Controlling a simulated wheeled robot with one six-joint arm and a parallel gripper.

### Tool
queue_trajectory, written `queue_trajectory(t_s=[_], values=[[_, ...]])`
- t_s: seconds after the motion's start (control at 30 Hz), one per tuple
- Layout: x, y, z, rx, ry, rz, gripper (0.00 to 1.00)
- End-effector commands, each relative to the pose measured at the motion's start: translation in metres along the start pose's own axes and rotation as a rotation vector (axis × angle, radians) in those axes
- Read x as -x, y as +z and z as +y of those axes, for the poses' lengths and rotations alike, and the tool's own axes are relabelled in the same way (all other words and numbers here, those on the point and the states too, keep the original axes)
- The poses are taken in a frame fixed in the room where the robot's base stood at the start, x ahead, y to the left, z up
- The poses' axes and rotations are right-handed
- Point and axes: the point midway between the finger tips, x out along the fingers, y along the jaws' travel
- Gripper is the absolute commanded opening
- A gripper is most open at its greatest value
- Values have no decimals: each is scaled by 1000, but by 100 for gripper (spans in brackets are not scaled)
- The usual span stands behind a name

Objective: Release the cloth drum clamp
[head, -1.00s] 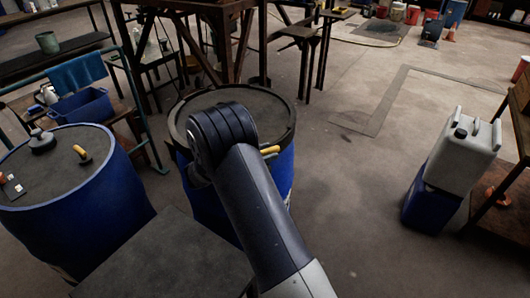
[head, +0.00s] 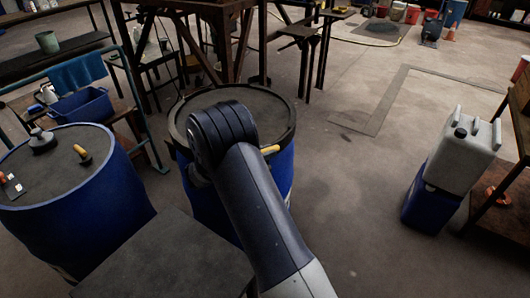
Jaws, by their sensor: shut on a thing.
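A blue drum (head: 283,178) with a dark lid and a black rim band (head: 284,134) stands in the middle of the head view. A yellow lever (head: 270,149) shows at the right of my arm, by the near right part of that rim; it looks like part of the clamp. The rest of the clamp is hidden. My dark arm reaches over the drum and covers the near part of its lid and rim. My gripper is hidden behind the arm, so its grasp does not show.
Another blue drum (head: 110,190) stands at the left, with a few small items on its lid. A grey flat surface (head: 160,255) lies in front. A blue-green rail with a blue cloth (head: 77,73) is behind left. Stacked canisters (head: 462,145) stand right; the floor between is clear.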

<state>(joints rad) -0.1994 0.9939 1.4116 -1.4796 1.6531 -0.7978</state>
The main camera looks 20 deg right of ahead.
Motion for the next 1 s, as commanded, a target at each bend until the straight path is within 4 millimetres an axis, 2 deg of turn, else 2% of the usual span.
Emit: queue_trajectory(t_s=[0.27, 1.0], values=[[0, 0, -2, 1, 125, -8, 0], [-3, -5, -5, -2, 762, -49, 0]])
